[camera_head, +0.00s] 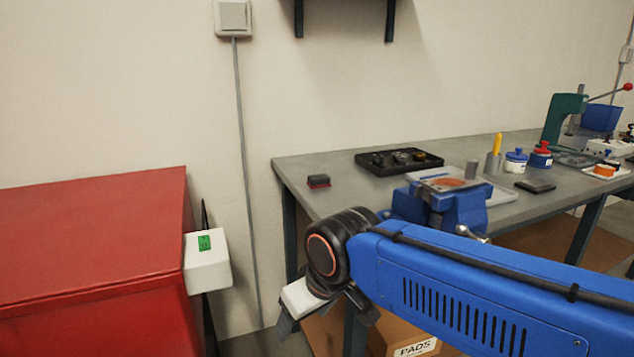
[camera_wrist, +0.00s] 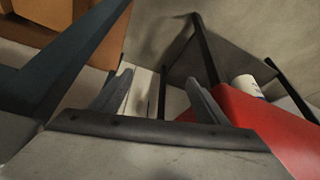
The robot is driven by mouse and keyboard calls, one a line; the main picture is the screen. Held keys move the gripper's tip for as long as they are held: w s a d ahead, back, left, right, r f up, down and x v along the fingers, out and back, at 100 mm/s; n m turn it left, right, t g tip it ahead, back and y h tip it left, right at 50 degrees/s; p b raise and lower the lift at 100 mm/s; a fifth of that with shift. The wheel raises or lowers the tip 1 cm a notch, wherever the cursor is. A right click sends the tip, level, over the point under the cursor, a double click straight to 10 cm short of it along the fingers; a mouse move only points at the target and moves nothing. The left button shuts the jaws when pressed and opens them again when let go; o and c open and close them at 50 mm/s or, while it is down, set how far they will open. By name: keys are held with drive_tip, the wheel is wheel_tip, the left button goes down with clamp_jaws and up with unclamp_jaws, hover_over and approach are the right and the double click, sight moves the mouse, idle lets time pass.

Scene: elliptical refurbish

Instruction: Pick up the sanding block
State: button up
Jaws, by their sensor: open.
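The sanding block (camera_head: 318,181), a small block with a dark top and a red lower part, lies near the left end of the grey workbench (camera_head: 330,199). My gripper (camera_head: 321,328) is in front of the bench's left end, lower than the tabletop and pointing downward, well apart from the block. In the wrist view my gripper (camera_wrist: 158,80) has its two grey fingers spread with nothing between them. The block does not show in the wrist view.
A red cabinet (camera_head: 90,240) stands at left, with a white box (camera_head: 207,262) on its side. A black tray (camera_head: 385,168) and a blue vise (camera_head: 465,208) are right of the block. A cardboard box (camera_head: 385,338) sits under the bench. Tabletop around the block is clear.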

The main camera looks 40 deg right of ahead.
drive_tip(key=shift+c, duration=0.5)
drive_tip(key=shift+w+r, duration=0.1)
drive_tip(key=shift+c, duration=1.2)
drive_tip(key=w+d+r+n+g, duration=0.2)
drive_tip(key=w+d+r+n, duration=0.3)
drive_tip(key=w+d+r, duration=0.55)
drive_tip(key=w+d+r+n+g, duration=0.1)
drive_tip(key=w+d+r+n, duration=0.4)
drive_tip(key=w+r, duration=0.95)
drive_tip(key=w+d+r+n+g, duration=0.2)
drive_tip(key=w+d+r+n, duration=0.15)
drive_tip(key=d+r, duration=0.55)
hover_over(319, 176)
drive_tip(key=shift+n, duration=0.35)
drive_tip(key=f, duration=1.2)
drive_tip(key=shift+w+a+f, duration=0.15)
drive_tip(key=shift+w+f, duration=0.05)
drive_tip(key=shift+f, duration=0.2)
drive_tip(key=shift+s+f, duration=0.2)
drive_tip(key=shift+f, duration=2.6)
